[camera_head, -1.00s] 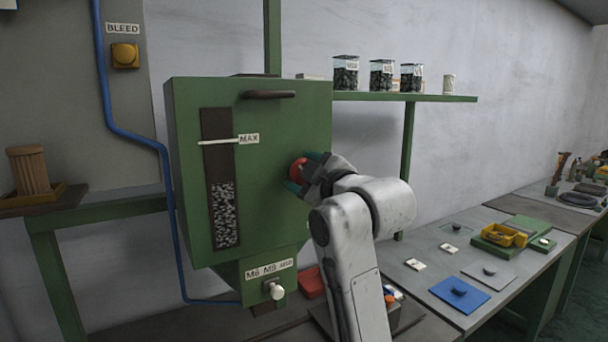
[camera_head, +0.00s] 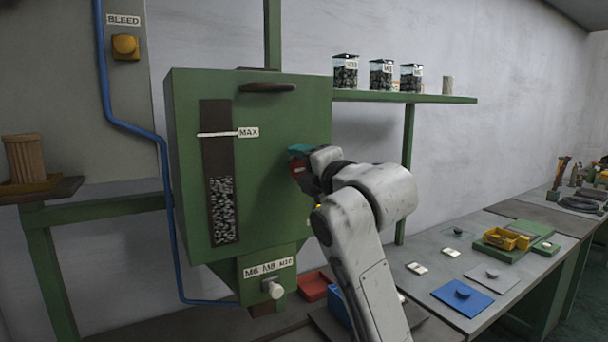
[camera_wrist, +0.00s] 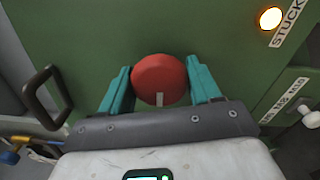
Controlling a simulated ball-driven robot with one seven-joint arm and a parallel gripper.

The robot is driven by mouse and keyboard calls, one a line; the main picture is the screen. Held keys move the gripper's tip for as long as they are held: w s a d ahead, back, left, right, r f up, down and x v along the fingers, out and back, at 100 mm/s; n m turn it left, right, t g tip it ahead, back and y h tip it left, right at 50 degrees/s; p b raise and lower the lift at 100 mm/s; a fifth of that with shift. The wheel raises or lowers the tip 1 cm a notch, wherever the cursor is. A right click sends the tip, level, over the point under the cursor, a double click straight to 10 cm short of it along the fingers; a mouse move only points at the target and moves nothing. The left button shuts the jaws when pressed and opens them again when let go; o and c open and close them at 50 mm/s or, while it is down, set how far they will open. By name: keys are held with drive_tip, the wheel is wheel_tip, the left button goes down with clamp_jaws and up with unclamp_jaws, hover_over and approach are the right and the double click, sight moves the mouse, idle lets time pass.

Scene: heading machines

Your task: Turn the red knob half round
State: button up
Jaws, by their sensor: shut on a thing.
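The red knob (camera_wrist: 159,79) is on the front face of the green hopper cabinet (camera_head: 280,130). In the wrist view it sits between the two teal fingers of my gripper (camera_wrist: 160,88), which is shut on it. A pale mark on the knob's rim faces my palm. In the head view only a sliver of the red knob (camera_head: 298,170) shows below the upper teal finger, and my wrist hides the rest.
A dark handle (camera_head: 267,87) is on the cabinet above the knob. A lit lamp (camera_wrist: 270,18) beside a STUCK label and a white-tipped valve knob (camera_head: 273,289) are near. A blue pipe (camera_head: 168,200) runs left of the cabinet. The bench at right holds small parts.

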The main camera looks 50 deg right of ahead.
drive_tip(key=n, duration=0.1)
drive_tip(key=n+b, duration=0.2)
drive_tip(key=shift+f+n, duration=0.25)
drive_tip(key=shift+n, duration=0.15)
drive_tip(key=n+b, duration=0.2)
drive_tip(key=n, duration=0.2)
drive_tip(key=shift+n+b, duration=0.3)
drive_tip(key=shift+b, duration=0.1)
drive_tip(key=n+b, duration=0.2)
drive_tip(key=n, duration=0.2)
drive_tip(key=shift+b, duration=0.3)
drive_tip(key=shift+n+b, duration=0.85)
drive_tip(key=shift+n, duration=1.15)
drive_tip(key=o, duration=1)
drive_tip(key=shift+r, duration=0.15)
drive_tip(key=b+v, duration=0.2)
drive_tip(key=v, duration=0.8)
drive_tip(key=shift+s, duration=0.4)
